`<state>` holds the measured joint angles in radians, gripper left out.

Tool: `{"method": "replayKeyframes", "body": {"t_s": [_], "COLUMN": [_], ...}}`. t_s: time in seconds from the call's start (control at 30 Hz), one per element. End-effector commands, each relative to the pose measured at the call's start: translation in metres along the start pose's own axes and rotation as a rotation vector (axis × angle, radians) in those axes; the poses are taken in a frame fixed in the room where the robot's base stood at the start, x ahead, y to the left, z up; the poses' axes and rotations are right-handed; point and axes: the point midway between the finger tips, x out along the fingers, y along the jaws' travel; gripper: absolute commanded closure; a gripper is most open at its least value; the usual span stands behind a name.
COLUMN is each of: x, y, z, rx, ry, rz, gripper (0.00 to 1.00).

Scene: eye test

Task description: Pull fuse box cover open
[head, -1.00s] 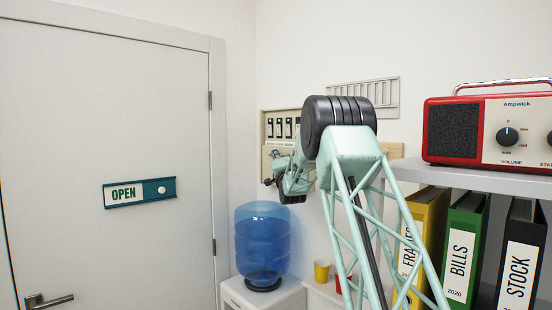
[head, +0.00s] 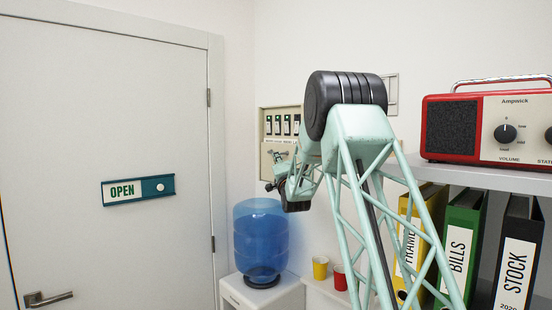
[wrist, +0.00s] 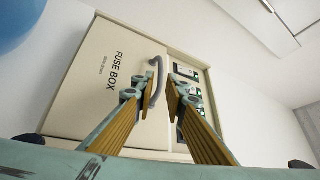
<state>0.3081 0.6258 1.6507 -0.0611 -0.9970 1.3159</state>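The fuse box (head: 265,109) is a cream box on the far wall, and its row of dark switches shows at the top in the head view. The wrist view shows the cream cover (wrist: 90,88) with "FUSE BOX" printed on it and a grey curved handle (wrist: 158,68) near the edge beside the switches (wrist: 187,88). My gripper (wrist: 163,83) is open with its two fingers apart. The left fingertip overlaps the handle in the wrist view; I cannot tell whether they touch. In the head view my wrist partly hides the lower part of the box.
A blue water bottle (head: 261,240) stands below and left of the box. Yellow (head: 320,268) and red (head: 340,277) cups stand to its right. A shelf (head: 480,178) with a red radio (head: 450,128) and binders is at right. A door (head: 110,120) fills the left.

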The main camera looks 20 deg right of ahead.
Motion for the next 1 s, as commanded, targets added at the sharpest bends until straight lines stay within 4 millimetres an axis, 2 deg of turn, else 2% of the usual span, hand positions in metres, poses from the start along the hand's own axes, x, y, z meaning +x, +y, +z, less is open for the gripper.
{"method": "replayKeyframes", "body": {"t_s": [0.2,0.5,1.0], "x": [-0.026,-0.049,-0.052], "y": [0.000,0.000,0.000], "z": [0.000,0.000,0.000], "rx": [0.000,0.000,0.000], "ry": [0.000,0.000,0.000], "rz": [0.000,0.000,-0.001], "gripper": [0.88,0.88,0.88]}}
